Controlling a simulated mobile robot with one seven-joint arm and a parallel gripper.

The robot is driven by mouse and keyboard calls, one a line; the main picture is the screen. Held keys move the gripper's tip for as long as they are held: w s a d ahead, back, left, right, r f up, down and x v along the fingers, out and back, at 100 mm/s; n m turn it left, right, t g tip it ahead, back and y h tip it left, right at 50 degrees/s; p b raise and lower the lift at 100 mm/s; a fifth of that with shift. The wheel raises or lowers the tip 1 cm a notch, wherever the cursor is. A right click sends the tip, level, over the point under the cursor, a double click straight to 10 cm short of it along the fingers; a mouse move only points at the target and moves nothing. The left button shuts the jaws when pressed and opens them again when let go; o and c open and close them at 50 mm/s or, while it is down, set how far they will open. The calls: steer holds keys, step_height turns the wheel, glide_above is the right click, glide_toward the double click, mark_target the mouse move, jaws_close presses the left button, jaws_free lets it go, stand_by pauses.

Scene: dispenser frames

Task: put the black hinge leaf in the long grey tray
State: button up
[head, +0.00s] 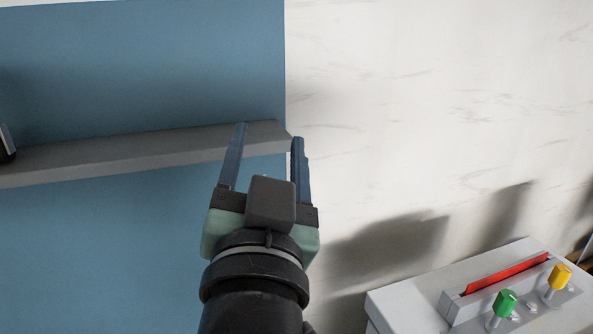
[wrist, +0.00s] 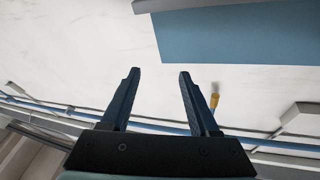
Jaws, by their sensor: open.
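My gripper (head: 268,133) is raised in front of the blue panel and the white wall, its two blue fingers apart with nothing between them. In the wrist view my gripper (wrist: 160,72) is also open and empty. I cannot make out the black hinge leaf in either view. I see nothing that I can surely call the long grey tray.
A grey shelf (head: 120,152) runs across the blue panel (head: 130,60). A dark object (head: 6,145), cut off by the left edge, is at the shelf. At lower right a white box (head: 405,305) has a red piece (head: 507,273), a green knob (head: 504,302) and a yellow knob (head: 559,277).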

steer(key=s+d+r+n+t, duration=0.1)
steer(key=s+r+t, duration=0.2)
steer(key=r, duration=0.4)
steer(key=s+d+r+n+t, duration=0.2)
steer(key=s+r+t, duration=0.1)
steer(key=s+r, duration=0.3)
steer(key=shift+s+r+h, duration=0.3)
steer(key=shift+r+h, duration=0.1)
steer(key=shift+r, duration=0.5)
step_height(320, 180, down, 6)
steer(key=b, duration=0.5)
steer(key=shift+a+b, duration=0.1)
steer(key=shift+b, duration=0.25)
